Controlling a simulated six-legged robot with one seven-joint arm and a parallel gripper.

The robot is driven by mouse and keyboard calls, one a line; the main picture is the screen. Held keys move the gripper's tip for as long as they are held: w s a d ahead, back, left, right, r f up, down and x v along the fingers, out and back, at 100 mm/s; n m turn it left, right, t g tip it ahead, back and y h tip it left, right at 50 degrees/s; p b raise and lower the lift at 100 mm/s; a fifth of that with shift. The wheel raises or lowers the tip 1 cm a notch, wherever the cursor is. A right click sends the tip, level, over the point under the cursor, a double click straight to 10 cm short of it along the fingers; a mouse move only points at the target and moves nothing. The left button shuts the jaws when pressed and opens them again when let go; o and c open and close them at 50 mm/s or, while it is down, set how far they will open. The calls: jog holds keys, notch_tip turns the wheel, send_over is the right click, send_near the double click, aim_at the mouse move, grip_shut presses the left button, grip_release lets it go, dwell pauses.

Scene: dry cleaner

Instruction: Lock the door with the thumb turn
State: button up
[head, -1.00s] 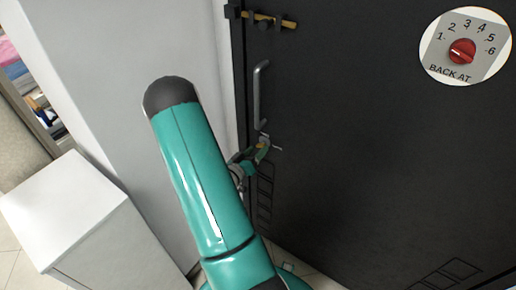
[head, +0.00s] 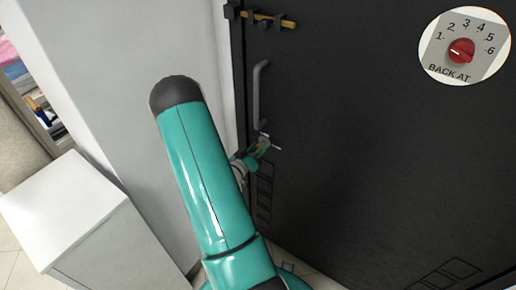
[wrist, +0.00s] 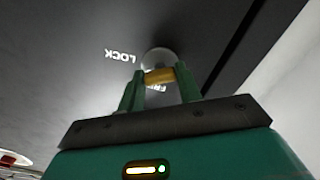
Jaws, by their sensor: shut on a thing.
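The dark door (head: 380,140) fills the right of the head view. My gripper (head: 263,146) is at the door's left edge, below the bar handle (head: 257,95). In the wrist view my gripper (wrist: 161,82) has its two green fingers shut on the brass thumb turn (wrist: 160,75), which lies crosswise between them. A round plate (wrist: 158,55) shows behind the thumb turn. The white word LOCK (wrist: 120,56) appears upside down to the left of the plate. Another white word is partly hidden below the thumb turn.
A brass sliding bolt (head: 262,18) is at the door's top left. A round sign (head: 465,46) with a red dial hangs at the upper right. A white cabinet (head: 65,215) stands at lower left, beside a pale wall (head: 120,80).

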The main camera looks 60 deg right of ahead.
jog(key=shift+m, duration=2.9)
jog(key=o, duration=1)
jog(key=shift+a, duration=0.1)
jog(key=a, duration=0.4)
jog(key=w+a, duration=0.1)
jog(key=a, duration=0.4)
jog(key=w+a, duration=0.1)
jog(key=a, duration=0.3)
jog(key=shift+w+a, duration=0.1)
jog(key=shift+a, duration=0.15)
